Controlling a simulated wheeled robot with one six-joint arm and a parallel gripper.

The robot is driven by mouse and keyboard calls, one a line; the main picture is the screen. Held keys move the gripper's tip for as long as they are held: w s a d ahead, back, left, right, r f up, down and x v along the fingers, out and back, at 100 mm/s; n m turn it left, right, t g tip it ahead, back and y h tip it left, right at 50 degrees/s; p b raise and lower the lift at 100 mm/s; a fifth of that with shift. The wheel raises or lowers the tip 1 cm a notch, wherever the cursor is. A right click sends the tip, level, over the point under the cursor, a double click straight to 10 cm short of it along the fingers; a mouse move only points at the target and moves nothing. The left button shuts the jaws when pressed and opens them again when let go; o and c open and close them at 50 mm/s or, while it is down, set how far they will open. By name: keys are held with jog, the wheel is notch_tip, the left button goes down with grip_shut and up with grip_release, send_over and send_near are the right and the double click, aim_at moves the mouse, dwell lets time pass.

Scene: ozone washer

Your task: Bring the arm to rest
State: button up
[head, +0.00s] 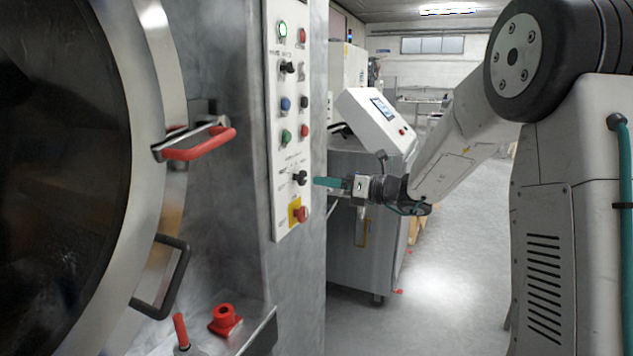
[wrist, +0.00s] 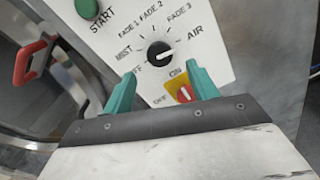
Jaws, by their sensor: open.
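My gripper (head: 330,182) has teal fingers and reaches left toward the control panel (head: 287,110) on the washer's front. In the wrist view my gripper (wrist: 160,92) is open, its two fingers spread to either side below the black selector knob (wrist: 159,52). Nothing is between the fingers. The knob also shows in the head view (head: 300,178), just left of the fingertips. Whether the fingers touch the panel I cannot tell. The red switch on a yellow plate (wrist: 180,93) lies close to the right finger in the wrist view.
The washer's round door (head: 60,130) fills the left, with a red-gripped handle (head: 200,143) sticking out. A red knob (head: 225,318) sits on a ledge below. A grey cabinet with a tilted screen (head: 375,120) stands behind my arm. Open floor (head: 450,270) lies right of the cabinet.

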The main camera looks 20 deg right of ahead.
jog(key=v, duration=0.2)
jog(key=shift+s+d, duration=0.2)
dwell(0.3)
jog(key=s+a+f+n+g+h, duration=0.1)
jog(key=s+a+f+n+g, duration=0.15)
jog(key=s+n, duration=0.3)
jog(key=s+a+f+n+g+h, duration=0.1)
jog(key=s+a+f+n+g, duration=0.1)
jog(key=s+n+g, duration=0.3)
jog(key=s+a+f+n+g+h, duration=0.1)
jog(key=s+a+f+n+g, duration=0.2)
jog(key=s+n, duration=0.3)
jog(key=s+d+n+h, duration=0.2)
jog(key=s+n+h, duration=0.3)
jog(key=s, duration=0.7)
jog(key=s+d+n+h, duration=0.2)
jog(key=s+n+h, duration=0.3)
jog(key=s+n, duration=0.4)
jog(key=s+r, duration=0.1)
jog(key=s, duration=0.2)
jog(key=shift+s, duration=0.3)
